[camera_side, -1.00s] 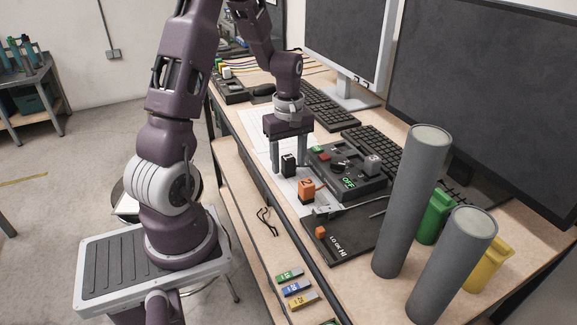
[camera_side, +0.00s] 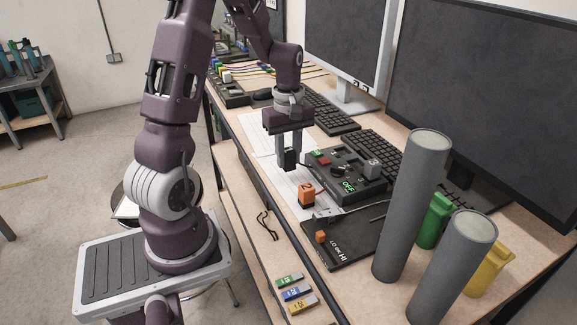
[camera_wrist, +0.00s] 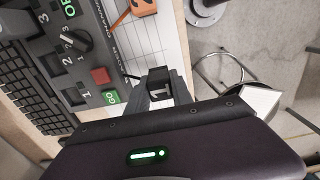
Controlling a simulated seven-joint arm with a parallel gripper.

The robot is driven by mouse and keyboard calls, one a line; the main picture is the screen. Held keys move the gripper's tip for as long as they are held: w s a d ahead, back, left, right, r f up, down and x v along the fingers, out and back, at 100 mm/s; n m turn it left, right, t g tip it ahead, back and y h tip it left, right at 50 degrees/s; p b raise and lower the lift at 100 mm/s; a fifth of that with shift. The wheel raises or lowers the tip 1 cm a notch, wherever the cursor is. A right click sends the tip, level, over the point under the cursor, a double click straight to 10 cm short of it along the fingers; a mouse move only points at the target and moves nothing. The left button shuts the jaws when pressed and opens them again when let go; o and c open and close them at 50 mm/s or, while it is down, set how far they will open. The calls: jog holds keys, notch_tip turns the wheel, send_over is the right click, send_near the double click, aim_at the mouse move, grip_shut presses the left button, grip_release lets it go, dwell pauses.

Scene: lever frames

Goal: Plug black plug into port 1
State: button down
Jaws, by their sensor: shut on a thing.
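My gripper (camera_side: 289,160) is shut on the black plug (camera_side: 291,158), just left of the dark control box (camera_side: 350,192) in the side view. In the wrist view the black plug (camera_wrist: 158,84) carries a white 1 and sits between my fingertips (camera_wrist: 158,92). The control box (camera_wrist: 92,62) shows there with a dial, a red button and printed numbers 1, 2 and 3. A spot marked 1 (camera_wrist: 74,94) lies near the box's lower end in that view. The inside of port 1 cannot be made out.
An orange plug marked 2 (camera_side: 307,194) stands beside the box. A black slider board (camera_side: 345,240) lies in front. Two tall grey cylinders (camera_side: 412,205) stand at right. Keyboards (camera_side: 375,150) and monitors are behind the box. White paper (camera_side: 262,130) lies flat at left.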

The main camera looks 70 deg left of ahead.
aim_at(290, 149)
jog(key=r, duration=0.6)
jog(key=shift+w, duration=0.2)
jog(key=w, duration=1.6)
jog(key=shift+a+f, duration=0.15)
jog(key=shift+f, duration=2.3)
jog(key=shift+f, duration=0.8)
jog(key=c, duration=0.7)
grip_release()
jog(key=shift+o, duration=0.2)
notch_tip(290, 149, up, 7)
